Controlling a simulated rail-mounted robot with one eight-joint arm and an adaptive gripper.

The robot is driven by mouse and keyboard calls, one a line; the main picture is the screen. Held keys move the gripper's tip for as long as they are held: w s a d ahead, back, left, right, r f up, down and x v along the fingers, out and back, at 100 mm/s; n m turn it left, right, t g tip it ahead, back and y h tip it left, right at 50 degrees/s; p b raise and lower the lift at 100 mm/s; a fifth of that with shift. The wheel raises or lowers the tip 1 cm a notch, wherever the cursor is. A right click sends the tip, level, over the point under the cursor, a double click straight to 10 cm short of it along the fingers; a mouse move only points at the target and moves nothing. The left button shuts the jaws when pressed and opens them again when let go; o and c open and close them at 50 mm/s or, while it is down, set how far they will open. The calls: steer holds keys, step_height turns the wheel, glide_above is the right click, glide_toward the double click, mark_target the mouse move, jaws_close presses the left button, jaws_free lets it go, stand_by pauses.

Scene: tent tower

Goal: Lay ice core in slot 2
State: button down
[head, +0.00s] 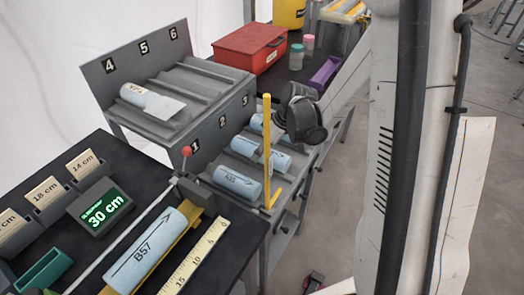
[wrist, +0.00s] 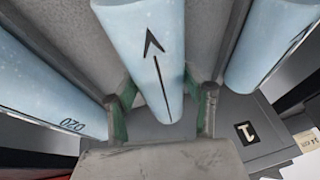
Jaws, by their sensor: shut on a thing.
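My gripper (wrist: 161,112) is shut on a pale blue ice core (wrist: 146,50) with a black arrow, its green-lined fingers on both sides. This core lies in or just over the middle channel of the lower rack; exact contact with the channel floor cannot be told. In the head view the held core (head: 245,147) is partly hidden behind a yellow post, and my gripper (head: 299,118) is dark, its fingertips hidden. The lower rack's slot 2 label (head: 222,122) is visible. Core A05 (head: 236,181) lies in slot 1, and another core (head: 257,121) in slot 3.
Core B57 (head: 146,249) lies on the bench beside a yellow ruler (head: 197,258) and a display (head: 105,208) reading 30 cm. A yellow post (head: 267,130) stands by the lower rack. A red box (head: 248,48) is behind.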

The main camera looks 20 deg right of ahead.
steer(key=shift+f, duration=0.2)
steer(key=c, duration=0.8)
jaws_free()
steer(key=v, duration=1.2)
